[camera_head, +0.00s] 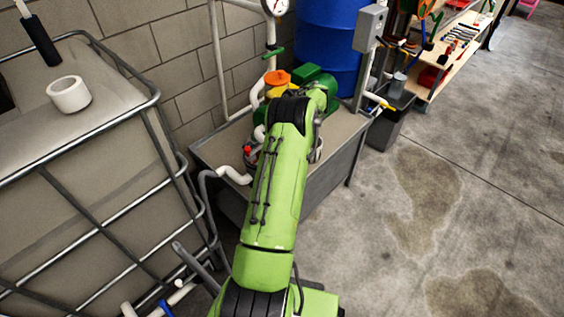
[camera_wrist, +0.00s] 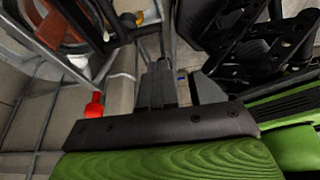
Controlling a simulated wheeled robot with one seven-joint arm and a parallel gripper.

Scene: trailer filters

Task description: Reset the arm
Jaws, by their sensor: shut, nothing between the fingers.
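My green arm rises from the bottom centre of the head view and reaches over a grey metal bench (camera_head: 340,160). Its far end hides my gripper in that view. In the wrist view my gripper (camera_wrist: 160,65) shows as dark fingers close together, shut with nothing between them. A red part (camera_wrist: 94,106) shows to the left of the fingers there, apart from them.
A caged tank (camera_head: 90,165) stands at the left with a white ring (camera_head: 69,94) on top. A blue barrel (camera_head: 328,45), a pressure gauge (camera_head: 275,5) and pipes stand behind the bench. A tool shelf (camera_head: 455,55) is at upper right. The concrete floor (camera_head: 450,200) at right is clear.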

